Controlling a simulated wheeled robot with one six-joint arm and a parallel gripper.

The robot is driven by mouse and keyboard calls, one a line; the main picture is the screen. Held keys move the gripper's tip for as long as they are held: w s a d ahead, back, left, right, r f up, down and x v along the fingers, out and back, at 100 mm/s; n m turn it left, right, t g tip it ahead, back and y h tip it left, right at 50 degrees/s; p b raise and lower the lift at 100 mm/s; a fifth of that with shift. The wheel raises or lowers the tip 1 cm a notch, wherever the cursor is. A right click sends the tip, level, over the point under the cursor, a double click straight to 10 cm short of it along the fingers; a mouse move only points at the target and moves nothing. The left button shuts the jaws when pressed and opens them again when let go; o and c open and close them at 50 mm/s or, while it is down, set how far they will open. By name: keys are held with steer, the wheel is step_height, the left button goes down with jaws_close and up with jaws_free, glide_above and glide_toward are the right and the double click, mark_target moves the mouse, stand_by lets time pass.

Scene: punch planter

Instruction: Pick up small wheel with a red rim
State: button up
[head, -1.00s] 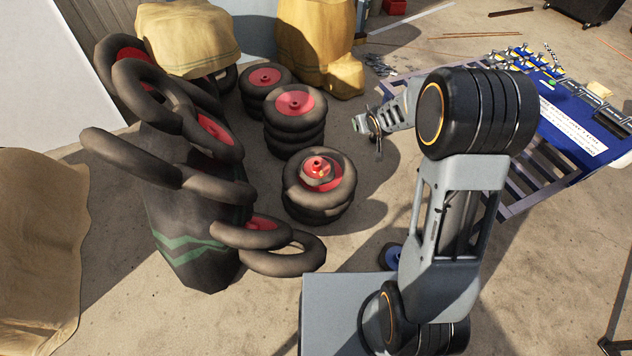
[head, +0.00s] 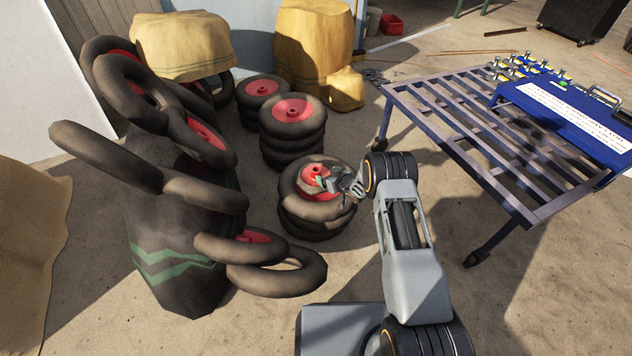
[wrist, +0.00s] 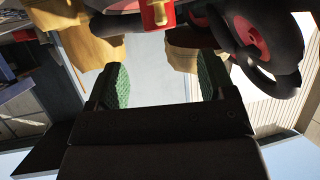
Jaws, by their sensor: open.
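The small wheel with a red rim (head: 314,171) lies on top of the nearest stack of large black wheels (head: 312,212). My gripper (head: 338,184) is at the right side of this stack top, close beside the small wheel and partly covering it in the head view. In the wrist view my gripper (wrist: 163,82) is open, with green pads apart and nothing between them. A red hub with a yellowish centre (wrist: 156,12) shows at the top edge there, beyond the fingertips; most of that wheel is cut off. I cannot tell whether my gripper touches the wheel.
Two more wheel stacks (head: 292,128) stand behind. A dark sack (head: 180,255) heaped with loose wheels and tyres stands at the left. Yellow sacks (head: 315,45) are at the back. A blue slatted cart (head: 470,128) is at the right. The floor in front of it is clear.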

mark_target(314, 167)
steer(key=shift+b+x, duration=0.4)
steer(key=shift+x, duration=1.05)
steer(key=b+x, duration=0.2)
steer(key=x, duration=0.1)
steer(key=shift+f, duration=0.25)
steer(key=shift+b+x, duration=0.45)
steer(key=shift+x, duration=0.45)
steer(key=shift+w+r, duration=0.1)
steer(key=shift+r, duration=0.15)
jaws_close()
steer(key=shift+w+r, duration=0.15)
steer(key=shift+r, duration=0.05)
